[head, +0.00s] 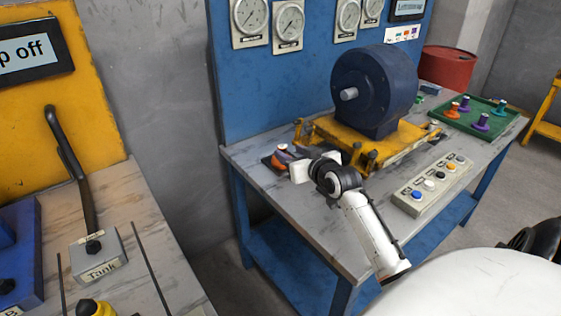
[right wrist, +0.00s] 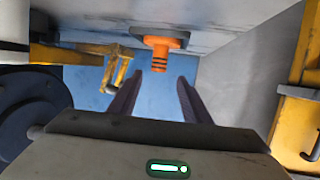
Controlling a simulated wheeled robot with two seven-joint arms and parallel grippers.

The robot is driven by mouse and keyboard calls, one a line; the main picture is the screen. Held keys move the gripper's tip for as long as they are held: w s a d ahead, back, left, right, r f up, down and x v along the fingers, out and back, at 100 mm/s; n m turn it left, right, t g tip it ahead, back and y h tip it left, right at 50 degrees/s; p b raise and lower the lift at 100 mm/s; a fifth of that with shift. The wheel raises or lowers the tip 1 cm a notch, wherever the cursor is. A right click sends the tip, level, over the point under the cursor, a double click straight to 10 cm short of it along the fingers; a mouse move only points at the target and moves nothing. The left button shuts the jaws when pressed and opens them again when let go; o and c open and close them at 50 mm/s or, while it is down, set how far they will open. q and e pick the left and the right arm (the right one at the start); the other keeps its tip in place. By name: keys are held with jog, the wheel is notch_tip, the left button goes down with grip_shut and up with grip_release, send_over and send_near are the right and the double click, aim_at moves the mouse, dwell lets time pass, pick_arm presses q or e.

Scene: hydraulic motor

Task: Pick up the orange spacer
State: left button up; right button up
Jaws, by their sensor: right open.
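An orange spacer (head: 280,151) with a pale top stands on a dark patch at the near left end of the table. In the right wrist view, where the scene appears upside down, this orange spacer (right wrist: 160,46) shows just beyond the fingertips. My right gripper (right wrist: 153,82) is open with nothing between its fingers. In the head view, my right gripper (head: 284,161) is close beside the spacer and partly overlaps it. I cannot tell whether they touch. Another orange spacer (head: 453,110) stands in the green tray. My left gripper is not in view.
A blue motor (head: 372,92) on a yellow base (head: 325,130) stands behind my right arm. A button box (head: 433,186) lies at the table's front. The green tray (head: 463,128) also holds purple and teal pieces. A blue gauge panel (head: 310,70) rises behind the table.

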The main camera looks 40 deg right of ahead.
aim_at(283, 146)
jog(key=b+x, duration=0.1)
jog(key=x, duration=0.5)
jog(key=shift+w+d+f, duration=0.15)
jog(key=shift+w+d, duration=0.05)
jog(key=shift+w, duration=0.05)
jog(key=shift+w+d, duration=0.1)
jog(key=shift+w, duration=0.15)
jog(key=c, duration=1)
grip_shut()
